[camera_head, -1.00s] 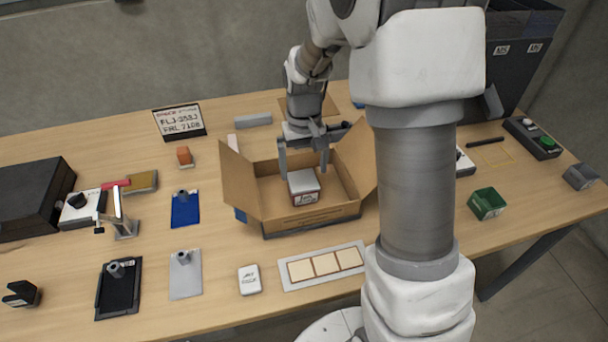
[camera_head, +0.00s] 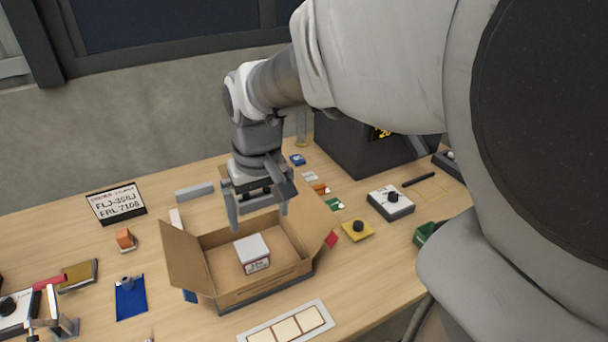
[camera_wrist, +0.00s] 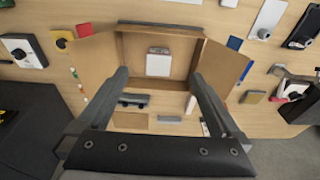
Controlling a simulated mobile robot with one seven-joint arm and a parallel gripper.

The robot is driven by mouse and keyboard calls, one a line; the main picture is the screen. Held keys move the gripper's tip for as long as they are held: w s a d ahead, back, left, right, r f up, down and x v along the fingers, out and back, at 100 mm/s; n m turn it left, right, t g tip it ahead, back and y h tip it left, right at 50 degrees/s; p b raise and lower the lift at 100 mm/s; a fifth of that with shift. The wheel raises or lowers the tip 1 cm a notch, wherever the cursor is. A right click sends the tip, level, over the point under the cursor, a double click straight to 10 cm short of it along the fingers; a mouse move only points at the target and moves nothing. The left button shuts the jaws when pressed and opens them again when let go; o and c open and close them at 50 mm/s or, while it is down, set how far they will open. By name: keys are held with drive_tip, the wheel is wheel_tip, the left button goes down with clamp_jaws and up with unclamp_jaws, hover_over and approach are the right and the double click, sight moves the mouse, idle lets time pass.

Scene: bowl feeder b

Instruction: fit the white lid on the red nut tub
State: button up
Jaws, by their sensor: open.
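A small tub (camera_head: 257,267) with a red-edged, pale label stands inside the open cardboard box. A white lid (camera_head: 250,247) covers its top; I cannot tell whether it is fully pressed down. In the wrist view the white lid (camera_wrist: 159,64) shows between and beyond my fingers. My gripper (camera_head: 258,212) is open and empty, raised above the back part of the box and apart from the tub. Its two fingers also show in the wrist view (camera_wrist: 158,82), spread wide. Most of the tub's sides are hidden in the wrist view.
The cardboard box (camera_head: 262,292) has side flaps (camera_head: 187,257) spread outward, with bare floor around the tub. A tray with pale squares (camera_head: 288,328) lies in front. A sign (camera_head: 116,203), a grey bar (camera_head: 195,192), a white knob box (camera_head: 391,202) and a yellow knob plate (camera_head: 358,230) stand around it.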

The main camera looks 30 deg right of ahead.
drive_tip(key=s+r+t, duration=0.3)
drive_tip(key=s+r, duration=0.1)
drive_tip(key=s, duration=0.7)
drive_tip(key=shift+s+a+r+t, duration=0.15)
drive_tip(key=shift+r+t, duration=0.25)
wheel_tip(320, 180, up, 2)
drive_tip(key=shift+r+p, duration=0.1)
drive_tip(key=shift+p, duration=1.05)
